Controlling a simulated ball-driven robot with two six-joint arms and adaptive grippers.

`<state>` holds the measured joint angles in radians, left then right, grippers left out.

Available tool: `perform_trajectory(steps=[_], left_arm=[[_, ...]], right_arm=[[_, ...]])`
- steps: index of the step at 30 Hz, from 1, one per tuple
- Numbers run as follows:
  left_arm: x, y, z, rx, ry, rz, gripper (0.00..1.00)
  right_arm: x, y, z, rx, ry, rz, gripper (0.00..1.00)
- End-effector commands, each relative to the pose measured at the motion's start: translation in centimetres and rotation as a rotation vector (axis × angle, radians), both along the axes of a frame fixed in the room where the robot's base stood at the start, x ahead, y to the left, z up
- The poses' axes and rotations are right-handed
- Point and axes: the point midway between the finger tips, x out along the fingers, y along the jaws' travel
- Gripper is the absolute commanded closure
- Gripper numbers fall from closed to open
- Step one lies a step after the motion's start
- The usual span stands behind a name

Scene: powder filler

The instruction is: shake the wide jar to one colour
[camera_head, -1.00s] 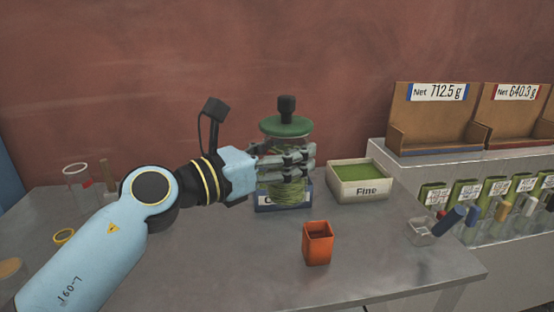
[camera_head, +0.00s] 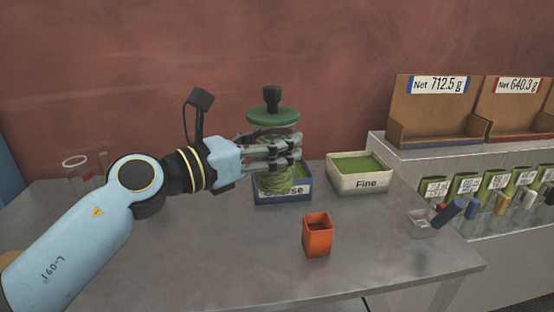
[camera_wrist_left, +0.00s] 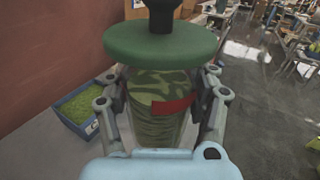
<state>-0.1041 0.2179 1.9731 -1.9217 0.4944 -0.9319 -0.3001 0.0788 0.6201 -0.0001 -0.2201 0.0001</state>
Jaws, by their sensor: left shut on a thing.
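The wide jar (camera_head: 272,180) is clear, with a green lid and black knob, and holds green powder in light and dark swirls. My left gripper (camera_head: 290,152) is shut around its sides and holds it in front of the blue-edged tray. In the left wrist view, the fingers grip both sides of the jar (camera_wrist_left: 160,125), below the green lid (camera_wrist_left: 160,42); marbled light and dark green streaks show, with a red label on the glass. My right gripper is not in view.
A blue-edged tray (camera_head: 300,195) stands behind the jar, its label partly hidden. A white tray marked Fine (camera_head: 362,185) holds green powder to its right. An orange square cup (camera_head: 317,238) stands in front. A small clear box (camera_head: 421,224) is further right.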

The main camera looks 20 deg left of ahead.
Motion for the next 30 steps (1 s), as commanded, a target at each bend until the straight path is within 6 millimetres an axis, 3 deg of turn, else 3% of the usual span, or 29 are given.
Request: perform_trajectory(steps=[6,10,14,24,27,30], left_arm=[[0.0,3.3,-0.3,0.008,-0.001,-0.001,0.72],[0.0,3.9,0.0,0.001,0.0,0.0,0.72],[0.0,2.3,0.3,-0.006,-0.001,0.001,0.72],[0.0,-4.3,0.2,-0.006,0.0,0.001,0.72],[0.0,-5.0,0.1,0.0,-0.001,0.001,0.72],[0.0,-4.4,-0.1,0.006,-0.001,0.0,0.72]], right_arm=[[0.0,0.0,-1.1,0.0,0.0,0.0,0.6],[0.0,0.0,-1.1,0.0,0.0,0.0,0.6],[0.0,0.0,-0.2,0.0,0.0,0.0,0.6],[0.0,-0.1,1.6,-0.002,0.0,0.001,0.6],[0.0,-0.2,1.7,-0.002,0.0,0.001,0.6],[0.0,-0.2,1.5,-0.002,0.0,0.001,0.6]])
